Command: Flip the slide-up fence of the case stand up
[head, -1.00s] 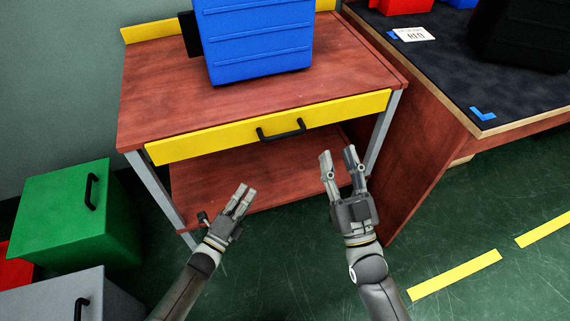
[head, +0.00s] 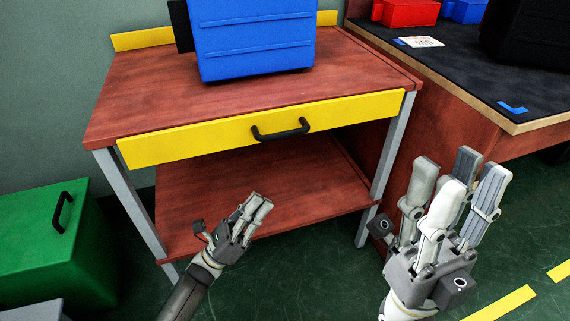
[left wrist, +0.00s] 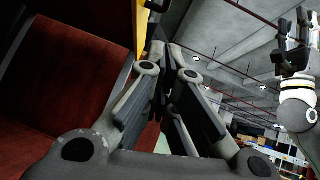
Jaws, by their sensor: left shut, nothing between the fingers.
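The case stand (head: 130,100) is a red-brown wooden table with grey legs. Its yellow slide-up fence (head: 180,142) sits along the front edge below the top surface and carries a black bar handle (head: 281,130). A yellow edge also shows in the left wrist view (left wrist: 139,25). My left gripper (head: 256,203) is shut and empty, below and in front of the handle, apart from it. Its fingers fill the middle of the left wrist view (left wrist: 170,65). My right gripper (head: 456,175) has its fingers spread open and empty, right of the stand's front right leg.
A blue case (head: 257,38) stands on the stand's top. A lower shelf (head: 200,190) lies under the fence. A dark-topped bench (head: 460,75) with red and blue bins is at right. A green case (head: 40,240) sits on the floor at left.

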